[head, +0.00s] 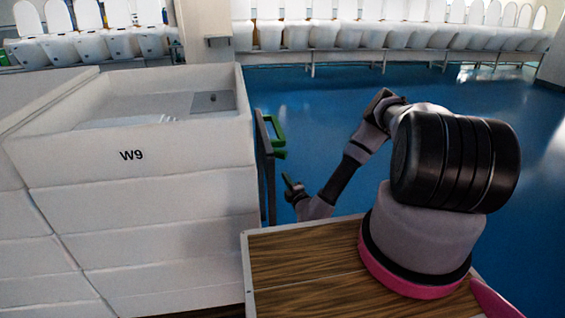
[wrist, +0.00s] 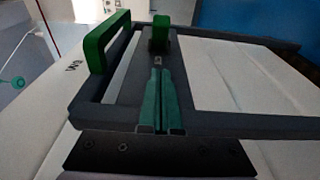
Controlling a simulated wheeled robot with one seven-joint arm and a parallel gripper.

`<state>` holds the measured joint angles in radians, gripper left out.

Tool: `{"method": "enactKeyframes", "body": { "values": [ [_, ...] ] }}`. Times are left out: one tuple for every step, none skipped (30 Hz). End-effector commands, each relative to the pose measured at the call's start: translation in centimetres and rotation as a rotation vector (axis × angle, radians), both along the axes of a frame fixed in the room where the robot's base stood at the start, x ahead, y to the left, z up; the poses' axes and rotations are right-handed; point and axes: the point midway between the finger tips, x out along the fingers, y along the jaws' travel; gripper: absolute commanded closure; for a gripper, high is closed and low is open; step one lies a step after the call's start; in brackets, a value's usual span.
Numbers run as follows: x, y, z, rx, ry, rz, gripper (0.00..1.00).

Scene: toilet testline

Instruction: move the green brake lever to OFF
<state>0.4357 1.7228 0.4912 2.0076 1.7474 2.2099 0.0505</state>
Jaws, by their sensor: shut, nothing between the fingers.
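In the wrist view, a short green lever (wrist: 160,38) stands up from a dark plate, with a small pale marking just in front of it. I take it to be the brake lever; its OFF side is not readable. My gripper (wrist: 158,72) is shut and empty. Its teal fingers point toward the lever, and their tips appear just short of it in the picture; contact cannot be told. In the head view, my gripper (head: 287,178) is beside the right side of the white cart, below the green part (head: 279,138) on the dark frame.
A green loop handle (wrist: 92,48) rises from the dark frame (wrist: 225,128), left of the lever. The white stack marked W9 (head: 130,180) fills the left. A wood-topped surface (head: 300,275) is at the front. Blue floor (head: 325,105) is open behind, with rows of white toilets beyond.

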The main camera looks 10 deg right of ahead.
Motion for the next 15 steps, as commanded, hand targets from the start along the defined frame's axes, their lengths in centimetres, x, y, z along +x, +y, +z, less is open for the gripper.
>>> {"method": "enactKeyframes", "body": {
  "values": [
    [0.9,0.3,0.2,-0.001,-0.005,0.003,1.00],
    [1.5,0.3,0.2,-0.003,-0.006,0.001,1.00],
    [2.3,0.5,0.2,-0.003,-0.006,0.002,1.00],
    [3.0,0.6,0.2,-0.002,-0.006,0.001,1.00],
    [3.6,0.7,0.2,-0.003,-0.006,0.002,1.00],
    [4.5,0.9,0.1,-0.003,-0.006,0.002,1.00],
    [5.1,0.9,0.2,-0.002,-0.005,0.001,1.00],
    [5.8,1.1,0.2,-0.003,-0.006,0.001,1.00],
    [6.7,1.2,0.2,-0.002,-0.004,0.001,1.00],
    [7.3,1.3,0.2,-0.002,-0.005,0.001,1.00],
    [7.8,1.5,0.2,-0.001,-0.004,0.001,1.00],
    [8.6,1.6,0.2,-0.001,-0.004,0.001,1.00],
    [9.0,1.2,0.1,-0.001,-0.004,-0.001,1.00],
    [9.4,0.8,0.1,-0.002,-0.003,-0.001,1.00],
    [9.9,0.4,0.1,-0.001,-0.003,-0.001,1.00]
  ]
}}
